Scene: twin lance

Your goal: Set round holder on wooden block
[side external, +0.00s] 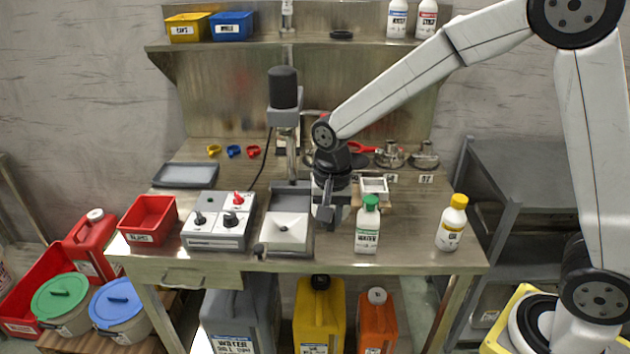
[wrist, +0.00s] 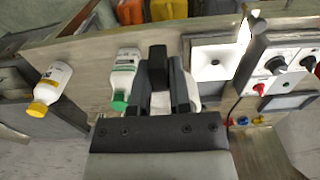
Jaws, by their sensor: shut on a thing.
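My gripper (side external: 328,215) is low over the middle of the bench, just right of the white-topped grey stand, pointing down. In the wrist view, my gripper (wrist: 160,85) is shut on a partly hidden thing; dark and pale parts show at the fingers. I cannot tell whether it is the round holder. A pale square tray (side external: 374,185) stands right of my gripper, with a light wood-coloured part (side external: 358,199) showing beside it; this may be the wooden block. Two round metal pieces (side external: 390,156) (side external: 425,157) stand at the back.
A green-capped bottle (side external: 367,230) stands close in front of the tray, and a yellow-capped bottle (side external: 452,224) is further right. The grey stand (side external: 287,232) and a control box (side external: 219,222) are to the left. Bench space between the bottles is clear.

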